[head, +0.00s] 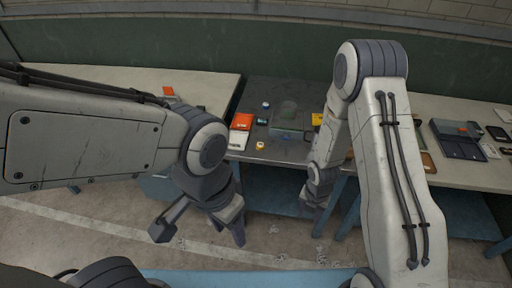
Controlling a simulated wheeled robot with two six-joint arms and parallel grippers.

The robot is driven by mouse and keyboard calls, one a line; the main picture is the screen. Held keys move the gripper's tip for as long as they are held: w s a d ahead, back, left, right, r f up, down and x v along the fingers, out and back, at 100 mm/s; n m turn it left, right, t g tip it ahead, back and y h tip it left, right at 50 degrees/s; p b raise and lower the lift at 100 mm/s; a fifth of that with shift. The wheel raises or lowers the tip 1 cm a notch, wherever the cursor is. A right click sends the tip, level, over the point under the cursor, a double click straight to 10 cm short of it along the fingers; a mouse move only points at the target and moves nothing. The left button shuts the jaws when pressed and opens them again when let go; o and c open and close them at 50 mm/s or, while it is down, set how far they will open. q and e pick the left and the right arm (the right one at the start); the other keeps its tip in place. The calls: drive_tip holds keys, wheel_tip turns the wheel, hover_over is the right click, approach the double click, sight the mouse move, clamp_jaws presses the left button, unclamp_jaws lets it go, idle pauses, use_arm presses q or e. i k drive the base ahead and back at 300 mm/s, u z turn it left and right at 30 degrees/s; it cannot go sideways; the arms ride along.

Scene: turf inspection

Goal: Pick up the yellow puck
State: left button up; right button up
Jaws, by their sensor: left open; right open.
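A small yellow puck-like object (260,146) with a pale top lies near the front edge of the dark grey table (275,155) in the middle. My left gripper (202,229) is open and empty, in front of the table and below and left of the puck in the picture. My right gripper (317,208) hangs near the table's front edge, right of the puck; its fingers are small and partly unclear. Neither gripper touches the puck.
A red-and-white box (241,123), a clear-topped grey case (290,125) and a yellow item (317,119) lie behind the puck. Side tables (220,86) flank the dark one. The right one holds a dark blue tray (458,143). Floor in front is open.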

sight(260, 146)
drive_tip(key=u, duration=0.4)
drive_tip(key=i, duration=1.4)
drive_tip(key=z, duration=0.2)
